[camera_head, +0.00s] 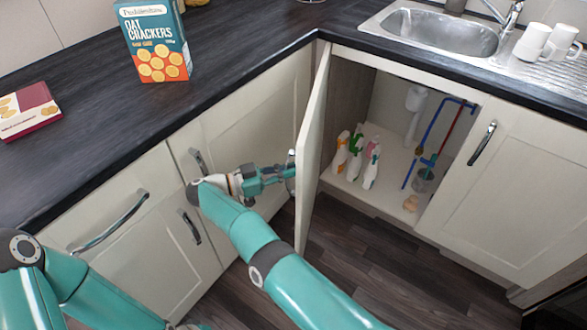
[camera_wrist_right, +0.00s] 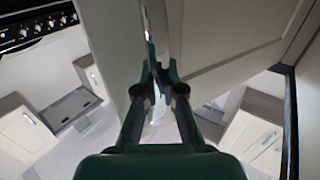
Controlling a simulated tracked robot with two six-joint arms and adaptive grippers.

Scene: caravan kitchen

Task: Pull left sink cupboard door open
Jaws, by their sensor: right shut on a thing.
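The left sink cupboard door (camera_head: 314,150) stands wide open, swung out from the cupboard and seen nearly edge-on. Its metal handle (camera_head: 291,165) is on the outer face, toward the left of the picture. My right gripper (camera_head: 284,173) is shut on this handle. In the right wrist view the fingers (camera_wrist_right: 158,80) close around the handle (camera_wrist_right: 151,55), with the pale door panel beside them. My left arm enters at the lower left of the head view; its gripper is not visible.
The right sink door (camera_head: 500,178) is closed. Drawers and cupboards on the left stand close to my right arm.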

